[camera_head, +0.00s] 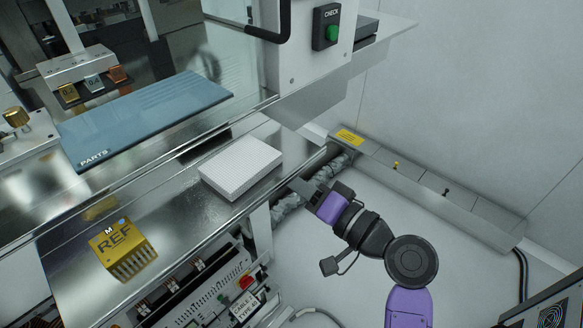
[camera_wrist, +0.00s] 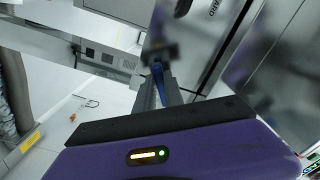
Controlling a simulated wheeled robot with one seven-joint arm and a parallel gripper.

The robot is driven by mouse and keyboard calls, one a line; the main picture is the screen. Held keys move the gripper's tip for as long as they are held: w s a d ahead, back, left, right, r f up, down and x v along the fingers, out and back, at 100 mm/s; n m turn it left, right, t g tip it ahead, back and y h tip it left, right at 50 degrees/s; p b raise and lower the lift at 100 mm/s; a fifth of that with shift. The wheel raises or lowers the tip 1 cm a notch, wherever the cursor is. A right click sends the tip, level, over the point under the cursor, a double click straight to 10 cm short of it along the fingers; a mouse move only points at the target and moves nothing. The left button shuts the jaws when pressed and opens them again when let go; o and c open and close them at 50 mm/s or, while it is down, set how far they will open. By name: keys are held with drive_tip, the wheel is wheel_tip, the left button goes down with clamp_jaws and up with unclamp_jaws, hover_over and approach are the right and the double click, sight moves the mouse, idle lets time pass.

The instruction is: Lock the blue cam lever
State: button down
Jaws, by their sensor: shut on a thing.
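My gripper (camera_head: 304,190) is at the front right of the steel bench, close to its edge. In the wrist view, my gripper (camera_wrist: 161,92) has its fingers closed around a narrow blue piece, the blue cam lever (camera_wrist: 158,74). Only a thin strip of the lever shows between the fingers, and its pivot is not clear. A dark blurred part (camera_wrist: 162,52) sits just beyond it. In the head view I cannot make out the lever; the gripper and bench edge hide that spot.
A white ribbed block (camera_head: 240,166) and a yellow REF block (camera_head: 122,250) are on the bench. A blue PARTS mat (camera_head: 150,115) lies farther back. A CHECK box with a green button (camera_head: 332,33) hangs above. A low grey rail (camera_head: 430,182) runs along the wall.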

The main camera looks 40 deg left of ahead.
drive_tip(key=shift+s+r+m+p, duration=0.1)
drive_tip(key=shift+r+m+p, duration=0.25)
drive_tip(key=shift+m+p, duration=0.65)
drive_tip(key=shift+s+r+m+p, duration=0.1)
drive_tip(key=shift+r+m+p, duration=0.25)
drive_tip(key=shift+m+p, duration=0.7)
drive_tip(key=shift+s+r+m+p, duration=0.1)
drive_tip(key=shift+r+m+p, duration=0.25)
drive_tip(key=shift+m+p, duration=0.65)
drive_tip(key=shift+m, duration=0.35)
drive_tip(key=c, duration=1.4)
unclamp_jaws()
drive_tip(key=shift+c, duration=0.2)
drive_tip(key=d+b, duration=0.1)
drive_tip(key=d, duration=0.6)
drive_tip(key=shift+s+d, duration=0.3)
drive_tip(key=shift+d, duration=0.1)
